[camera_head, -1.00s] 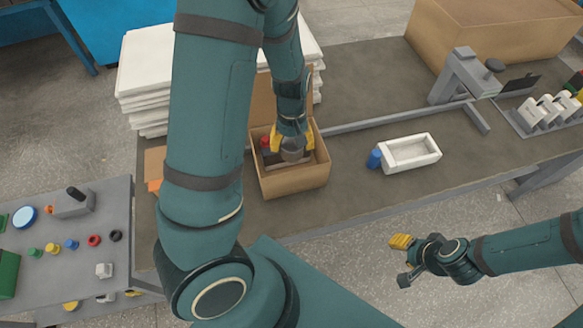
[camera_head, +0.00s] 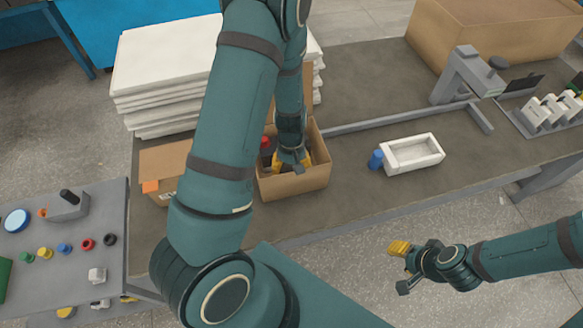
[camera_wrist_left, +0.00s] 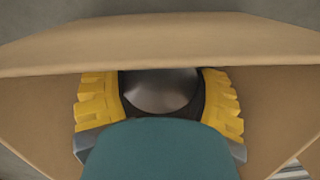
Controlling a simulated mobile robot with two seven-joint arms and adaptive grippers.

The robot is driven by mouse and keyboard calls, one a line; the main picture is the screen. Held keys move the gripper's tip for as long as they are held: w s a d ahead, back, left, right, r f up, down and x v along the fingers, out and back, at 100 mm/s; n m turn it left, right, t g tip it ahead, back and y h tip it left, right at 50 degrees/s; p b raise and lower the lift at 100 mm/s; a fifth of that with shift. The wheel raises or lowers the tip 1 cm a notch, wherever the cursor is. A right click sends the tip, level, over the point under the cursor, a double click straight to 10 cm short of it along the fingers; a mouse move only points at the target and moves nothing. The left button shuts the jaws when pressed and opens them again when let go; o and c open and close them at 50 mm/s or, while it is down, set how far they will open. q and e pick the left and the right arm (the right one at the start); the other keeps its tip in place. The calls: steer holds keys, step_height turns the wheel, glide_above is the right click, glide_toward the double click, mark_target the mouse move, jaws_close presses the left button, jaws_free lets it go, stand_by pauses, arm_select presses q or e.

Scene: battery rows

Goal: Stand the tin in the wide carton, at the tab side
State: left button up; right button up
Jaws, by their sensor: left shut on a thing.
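An open brown carton (camera_head: 296,187) stands on the bench with its back flap raised. My left gripper (camera_head: 292,160) reaches down inside it, toward the right part. The gripper is shut on the tin, a grey metal round (camera_wrist_left: 160,88) between the yellow fingers in the left wrist view; the arm hides it in the head view. I cannot tell whether the tin touches the carton floor. A red-topped item (camera_head: 266,146) is in the carton's left part. A second carton (camera_head: 165,160) with an orange tab (camera_head: 150,186) is partly behind my left arm. My right gripper (camera_head: 402,267) is open and empty.
A white tray (camera_head: 412,153) and a blue cylinder (camera_head: 376,159) stand right of the open carton. A grey rail (camera_head: 400,117) runs behind them. White stacked sheets (camera_head: 165,80) stand at the back left. The front bench between carton and tray is clear.

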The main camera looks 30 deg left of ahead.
arm_select(q)
steer(key=shift+f+b, duration=0.35)
steer(key=shift+f, duration=0.15)
steer(key=shift+f, duration=0.1)
steer(key=o, duration=1.4)
steer(key=shift+c, duration=0.2)
steer(key=shift+r, duration=0.45)
step_height(320, 180, up, 12)
steer(key=w+p, duration=0.1)
steer(key=p, duration=0.2)
steer(key=shift+a+r+p, duration=0.15)
steer(key=shift+a+p, duration=0.15)
steer(key=shift+a, duration=0.1)
